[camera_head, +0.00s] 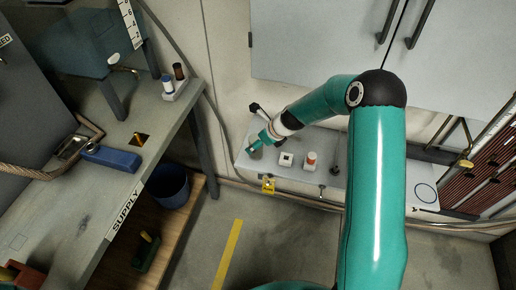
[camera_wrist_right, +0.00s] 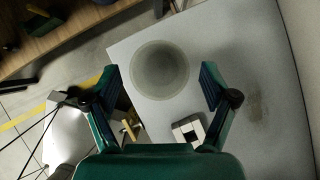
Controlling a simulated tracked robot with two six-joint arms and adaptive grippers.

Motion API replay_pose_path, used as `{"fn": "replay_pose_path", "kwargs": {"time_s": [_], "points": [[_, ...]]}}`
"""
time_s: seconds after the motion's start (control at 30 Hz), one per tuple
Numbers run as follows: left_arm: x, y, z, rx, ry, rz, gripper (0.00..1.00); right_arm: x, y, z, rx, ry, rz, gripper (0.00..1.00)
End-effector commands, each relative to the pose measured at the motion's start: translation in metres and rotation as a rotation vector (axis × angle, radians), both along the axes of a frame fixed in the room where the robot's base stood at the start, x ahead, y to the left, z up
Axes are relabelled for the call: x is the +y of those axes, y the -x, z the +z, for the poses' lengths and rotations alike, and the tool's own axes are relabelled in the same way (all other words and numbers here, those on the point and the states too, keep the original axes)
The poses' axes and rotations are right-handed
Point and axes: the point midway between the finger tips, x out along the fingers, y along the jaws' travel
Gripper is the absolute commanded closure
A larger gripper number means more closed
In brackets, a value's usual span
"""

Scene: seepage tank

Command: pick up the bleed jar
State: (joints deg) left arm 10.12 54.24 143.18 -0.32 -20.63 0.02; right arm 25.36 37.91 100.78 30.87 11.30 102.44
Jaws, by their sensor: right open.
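A round, dull grey-green thing with a paler rim, which looks like the bleed jar (camera_wrist_right: 160,70), is seen from above in the right wrist view. It stands near the edge of the grey bench (camera_wrist_right: 250,60). My right gripper (camera_wrist_right: 160,88) is open, with one finger on each side of the jar and visible gaps between. In the head view my right gripper (camera_head: 258,141) is over the left end of the bench (camera_head: 385,190); there the jar is mostly hidden by the gripper. My left gripper is not in view.
A white square block (camera_head: 286,159) and an orange-and-white container (camera_head: 311,159) stand on the bench right of the gripper. The supply table (camera_head: 60,215) is at the left, with a blue bin (camera_head: 168,188) beneath.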

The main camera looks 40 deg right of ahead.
Motion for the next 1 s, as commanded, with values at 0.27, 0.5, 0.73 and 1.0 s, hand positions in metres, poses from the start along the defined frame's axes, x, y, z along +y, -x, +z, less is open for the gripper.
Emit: {"fn": "replay_pose_path", "kwargs": {"time_s": [0.27, 0.5, 0.73, 1.0], "points": [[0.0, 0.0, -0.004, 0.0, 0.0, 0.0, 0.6, 0.004, -0.011, -0.019, -0.001, 0.0, 0.001, 0.16], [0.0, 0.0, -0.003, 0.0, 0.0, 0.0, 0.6, 0.004, -0.011, -0.018, -0.001, 0.0, 0.001, 0.29], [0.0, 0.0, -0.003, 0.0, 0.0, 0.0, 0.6, 0.005, -0.011, -0.018, -0.001, 0.001, 0.002, 0.67], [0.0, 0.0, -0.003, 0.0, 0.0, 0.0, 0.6, 0.005, -0.012, -0.018, -0.001, 0.001, 0.002, 0.8]]}}
